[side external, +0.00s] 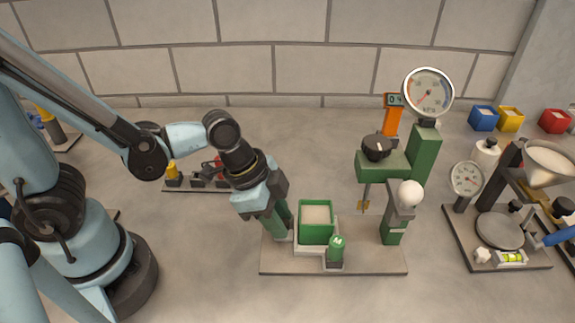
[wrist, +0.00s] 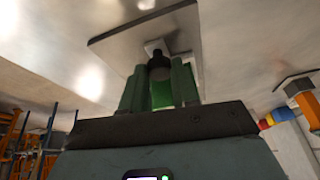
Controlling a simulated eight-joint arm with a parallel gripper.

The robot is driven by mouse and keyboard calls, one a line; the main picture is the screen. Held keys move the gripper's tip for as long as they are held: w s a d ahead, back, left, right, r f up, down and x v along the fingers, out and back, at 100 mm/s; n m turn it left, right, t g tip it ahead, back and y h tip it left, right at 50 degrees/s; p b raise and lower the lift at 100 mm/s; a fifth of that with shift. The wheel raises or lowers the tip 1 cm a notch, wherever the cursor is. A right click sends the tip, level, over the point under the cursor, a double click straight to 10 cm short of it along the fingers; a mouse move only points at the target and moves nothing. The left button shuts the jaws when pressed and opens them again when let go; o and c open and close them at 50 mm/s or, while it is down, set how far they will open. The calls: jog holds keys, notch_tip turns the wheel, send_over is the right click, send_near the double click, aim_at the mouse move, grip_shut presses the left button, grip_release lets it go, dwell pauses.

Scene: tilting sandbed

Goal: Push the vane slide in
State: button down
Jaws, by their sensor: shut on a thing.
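The vane stand has a green column (side external: 422,150) and a green arm (side external: 380,166) with a black knob (side external: 376,147) on top. A thin vane rod (side external: 366,192) hangs from the arm. Left of it, a green box of sand (side external: 316,232) sits on a pale carrier on the grey base plate (side external: 375,263). I cannot tell which part is the slide. My gripper (side external: 284,233) points down at the left side of the box, its tips partly hidden. In the wrist view, my green fingers (wrist: 158,80) are shut on a dark round knob (wrist: 159,66).
Another apparatus (side external: 501,230) stands at the right. Bare table lies in front.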

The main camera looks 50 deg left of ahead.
aim_at(295, 231)
jog(key=w+d, duration=0.5)
jog(key=shift+w+d, duration=0.25)
jog(key=shift+w, duration=0.1)
jog(key=c, duration=0.9)
grip_release()
jog(key=shift+o, duration=0.2)
jog(key=shift+s+r, duration=0.1)
jog(key=v, duration=1.2)
jog(key=s+a+f+n+t+y, duration=0.1)
jog(key=a+n+t+y, duration=0.2)
jog(key=a+n, duration=0.8)
jog(key=a+t, duration=0.1)
jog(key=a, duration=0.3)
